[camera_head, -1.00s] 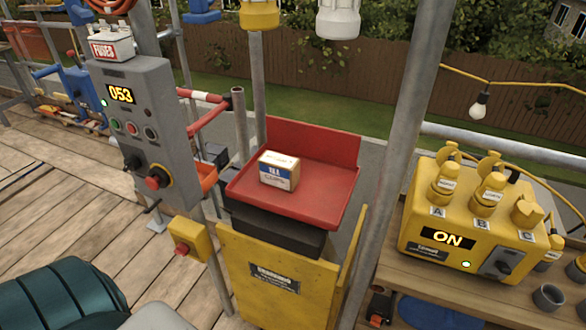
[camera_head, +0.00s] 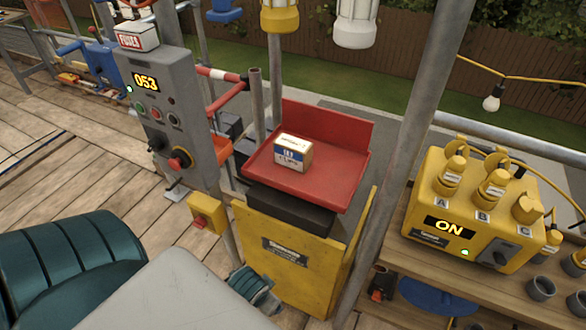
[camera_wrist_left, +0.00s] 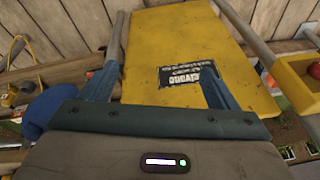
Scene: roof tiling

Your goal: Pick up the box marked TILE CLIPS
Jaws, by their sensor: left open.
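A small white-and-tan box (camera_head: 293,152) with a blue band stands on the red tray (camera_head: 330,180) in the middle of the head view. Its lettering is too blurred to read surely. My left gripper (camera_head: 258,288) is low in the head view, in front of the yellow panel and below the tray. In the left wrist view my left gripper (camera_wrist_left: 158,90) is open and empty, its two fingers wide apart. The yellow panel (camera_wrist_left: 190,40) with a dark label fills the space beyond them. The box is not in the left wrist view. My right gripper is not in view.
A grey control post (camera_head: 165,110) with a box marked FUSES (camera_head: 137,37) stands left of the tray. A grey pole (camera_head: 415,150) rises at right, beside a yellow power unit (camera_head: 470,215). The red tray has a raised back wall.

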